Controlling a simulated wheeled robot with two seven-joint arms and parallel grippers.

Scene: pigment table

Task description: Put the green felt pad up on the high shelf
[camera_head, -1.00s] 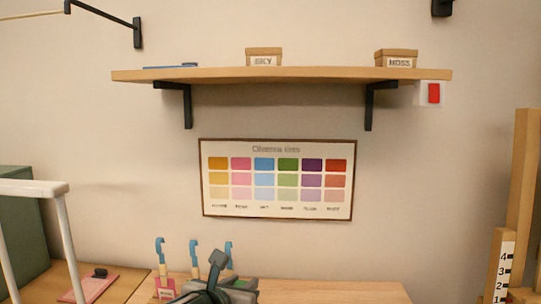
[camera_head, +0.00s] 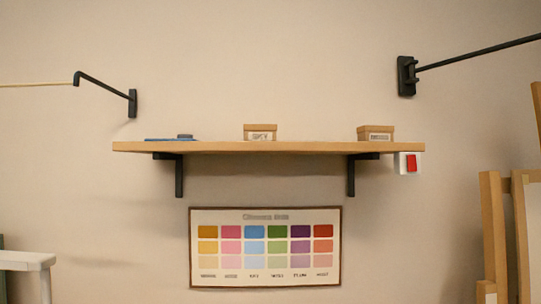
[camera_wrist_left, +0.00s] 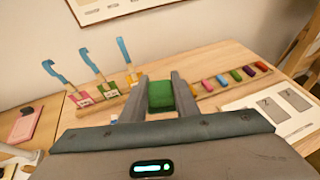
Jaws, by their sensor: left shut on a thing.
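The green felt pad (camera_wrist_left: 160,95) is between the two fingers of my left gripper (camera_wrist_left: 160,92) in the left wrist view, and the gripper is shut on it. It is held above the wooden table (camera_wrist_left: 210,62). The high shelf (camera_head: 270,147) is a wooden board on two black brackets, seen in the head view. My left gripper and the pad are out of the head view. My right gripper is in neither view.
On the shelf are a flat blue piece with a dark lump (camera_head: 172,138) and two boxes (camera_head: 260,132) (camera_head: 376,133). Bare shelf lies between them. Wall rods (camera_head: 405,76) reach in above. The table holds blue-hooked tools (camera_wrist_left: 90,53), several coloured blocks (camera_wrist_left: 235,75) and a white board (camera_wrist_left: 282,107).

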